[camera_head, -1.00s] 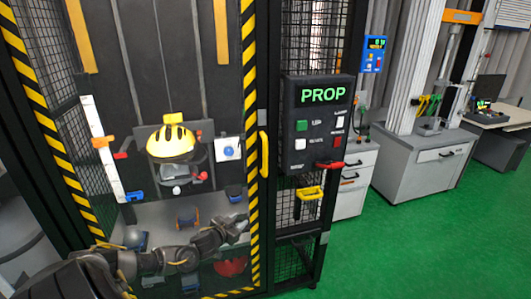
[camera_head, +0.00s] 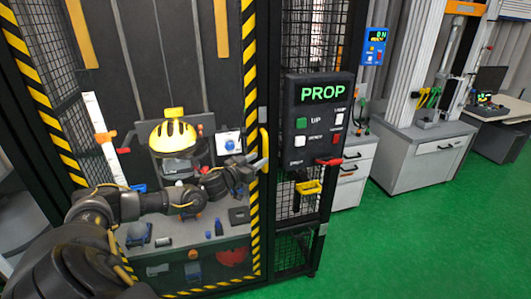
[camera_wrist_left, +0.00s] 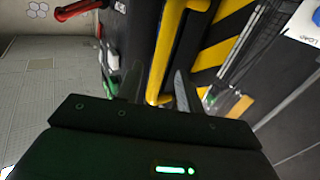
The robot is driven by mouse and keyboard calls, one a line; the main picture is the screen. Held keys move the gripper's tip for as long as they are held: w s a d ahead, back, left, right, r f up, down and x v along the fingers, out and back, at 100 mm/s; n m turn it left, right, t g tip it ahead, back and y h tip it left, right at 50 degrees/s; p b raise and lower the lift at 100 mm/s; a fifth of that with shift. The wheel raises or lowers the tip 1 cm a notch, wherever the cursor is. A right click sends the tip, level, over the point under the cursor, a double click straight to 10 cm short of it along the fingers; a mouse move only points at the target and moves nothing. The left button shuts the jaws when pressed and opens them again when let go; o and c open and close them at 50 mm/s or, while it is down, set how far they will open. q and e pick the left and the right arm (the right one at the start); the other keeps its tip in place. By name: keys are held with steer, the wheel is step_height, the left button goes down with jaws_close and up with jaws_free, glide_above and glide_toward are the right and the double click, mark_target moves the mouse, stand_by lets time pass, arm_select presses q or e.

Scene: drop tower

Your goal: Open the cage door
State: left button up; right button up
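The cage door is a clear panel in a frame with yellow-black striped edges (camera_head: 253,215), and it stands shut in the head view. Its yellow vertical handle (camera_head: 264,139) is on the right side of the door. My left gripper (camera_head: 258,161) is at the lower part of the handle, in front of the door. In the left wrist view the yellow handle (camera_wrist_left: 166,55) runs between the two spread fingers (camera_wrist_left: 158,78). I cannot tell whether either finger touches it. The fingertips hide part of the handle in the head view. My right gripper is out of view.
A control box reading PROP (camera_head: 321,118) hangs right of the door, with a red lever (camera_head: 329,161) and a yellow handle (camera_head: 309,187) below. Behind the panel a yellow helmet (camera_head: 172,134) hangs above a bench. Green floor (camera_head: 420,235) lies clear at right.

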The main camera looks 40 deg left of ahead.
mark_target(264, 156)
arm_select(q)
steer(key=shift+w+p, duration=0.45)
steer(key=shift+w, duration=2.1)
jaws_close()
steer(key=shift+d, duration=0.1)
